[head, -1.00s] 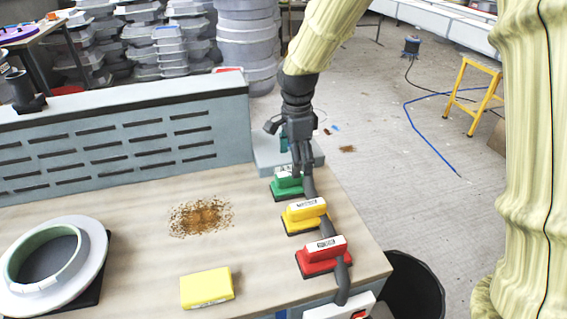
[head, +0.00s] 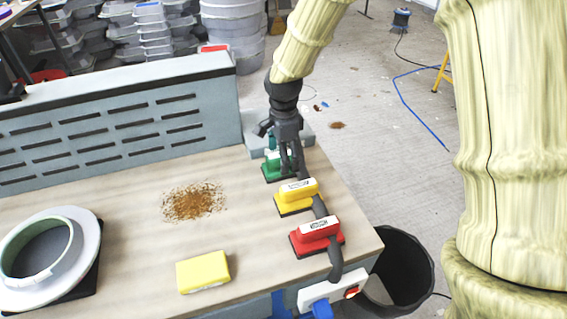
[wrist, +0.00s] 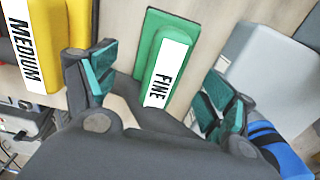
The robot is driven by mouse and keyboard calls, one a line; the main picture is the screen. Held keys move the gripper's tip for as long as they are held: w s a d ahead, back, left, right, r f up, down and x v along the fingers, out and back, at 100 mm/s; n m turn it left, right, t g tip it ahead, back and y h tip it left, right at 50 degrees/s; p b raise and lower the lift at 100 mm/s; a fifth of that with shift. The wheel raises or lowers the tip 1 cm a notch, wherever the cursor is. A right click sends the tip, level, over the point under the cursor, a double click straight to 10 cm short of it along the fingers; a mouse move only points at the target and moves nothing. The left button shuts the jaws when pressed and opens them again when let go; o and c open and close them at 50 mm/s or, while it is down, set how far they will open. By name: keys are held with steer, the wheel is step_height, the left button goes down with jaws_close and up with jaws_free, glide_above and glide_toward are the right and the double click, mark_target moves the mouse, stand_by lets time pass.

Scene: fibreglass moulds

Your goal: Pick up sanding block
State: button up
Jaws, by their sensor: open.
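A green sanding block labelled FINE (head: 270,170) sits on the bench near its far right corner. A yellow block labelled MEDIUM (head: 297,203) and a red block (head: 316,240) stand in a row nearer along the right edge. My gripper (head: 289,168) is open over the green block and partly hides it in the head view. In the wrist view, the green block (wrist: 152,45) lies between the spread fingers (wrist: 160,88), ahead of the palm. The yellow block (wrist: 40,45) is to its left. Contact cannot be told.
A dark hose runs beside the blocks along the right edge. A grey box (wrist: 265,75) stands close to the right finger. A plain yellow block (head: 203,272), brown dust (head: 194,202) and a round mould (head: 88,240) lie left. A black bin (head: 408,262) stands right.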

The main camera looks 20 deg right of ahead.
steer(key=shift+f, duration=1.65)
steer(key=c, duration=1.2)
steer(key=shift+r, duration=0.15)
step_height(320, 180, up, 10)
steer(key=shift+f+b, duration=0.1)
steer(key=shift+b, duration=0.45)
steer(key=shift+o, duration=1.3)
steer(key=shift+c, duration=0.2)
